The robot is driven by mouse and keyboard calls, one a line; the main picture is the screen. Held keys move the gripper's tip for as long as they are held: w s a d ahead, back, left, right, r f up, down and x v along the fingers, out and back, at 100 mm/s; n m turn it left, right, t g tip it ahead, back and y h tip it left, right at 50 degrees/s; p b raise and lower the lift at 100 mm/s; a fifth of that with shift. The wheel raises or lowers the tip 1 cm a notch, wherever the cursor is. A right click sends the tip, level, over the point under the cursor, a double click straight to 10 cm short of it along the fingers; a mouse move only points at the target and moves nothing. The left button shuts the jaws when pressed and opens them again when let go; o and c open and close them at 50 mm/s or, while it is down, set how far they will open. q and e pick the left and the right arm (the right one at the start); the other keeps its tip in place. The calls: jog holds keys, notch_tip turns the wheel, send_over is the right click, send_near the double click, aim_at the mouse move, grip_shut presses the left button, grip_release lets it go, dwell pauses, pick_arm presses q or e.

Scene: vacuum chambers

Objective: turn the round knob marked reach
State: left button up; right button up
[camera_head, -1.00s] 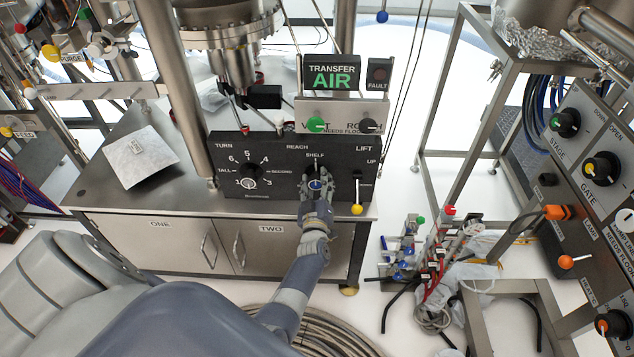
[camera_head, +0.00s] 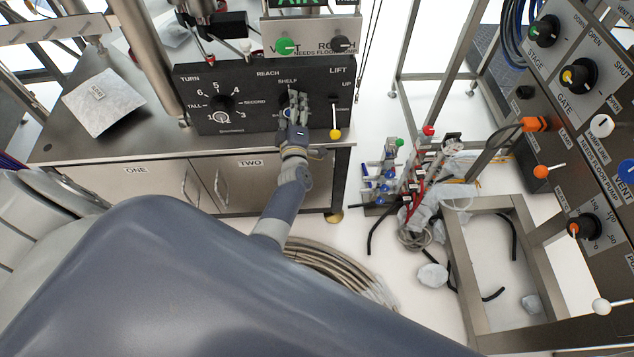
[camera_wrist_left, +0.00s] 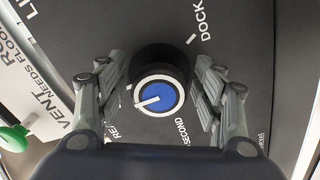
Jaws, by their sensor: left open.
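The reach knob shows in the left wrist view as a dark round knob (camera_wrist_left: 160,93) with a blue cap, a white ring and a white pointer line towards the lower left. My left gripper (camera_wrist_left: 162,88) is open, with one finger on each side of the knob; I cannot tell whether they touch it. In the head view the gripper (camera_head: 292,98) is in front of the dark control panel (camera_head: 254,117), below the words REACH and SHELF, and hides most of the knob. My right gripper is not in view.
The turn knob (camera_head: 222,116) is left of the gripper, and the yellow-tipped lift lever (camera_head: 335,133) is close on its right. A green vent knob (camera_head: 285,46) and a dark rough knob (camera_head: 341,44) are above.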

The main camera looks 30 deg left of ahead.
pick_arm(q)
jog(key=n+b, duration=0.1)
jog(key=n, duration=0.4)
jog(key=shift+n, duration=0.4)
jog(key=n+b, duration=0.1)
jog(key=n, duration=0.4)
jog(key=shift+r, duration=0.15)
jog(key=n+b, duration=0.1)
jog(key=n, duration=0.4)
jog(key=shift+a+r+n, duration=0.1)
jog(key=shift+n, duration=0.3)
jog(key=n, duration=0.5)
jog(key=shift+s+a+r+n, duration=0.1)
jog(key=shift+s+n, duration=0.05)
jog(key=shift+n, duration=0.15)
jog(key=b+v, duration=0.2)
jog(key=v, duration=0.9)
jog(key=s+d+f+m+g+h, duration=0.1)
jog(key=s+d+f+m+h, duration=0.2)
jog(key=f+m, duration=0.4)
jog(key=s+d+f+m+g+h+p, duration=0.1)
jog(key=s+d+f+m+h, duration=0.1)
jog(key=d+f+m, duration=0.3)
jog(key=s+d+f+m+g+h, duration=0.1)
jog(key=s+d+f+m+h, duration=0.2)
jog(key=f+m, duration=0.8)
jog(key=shift+s+d+f+h+p, duration=0.4)
jog(key=shift+d+f, duration=0.2)
jog(key=shift+f, duration=0.25)
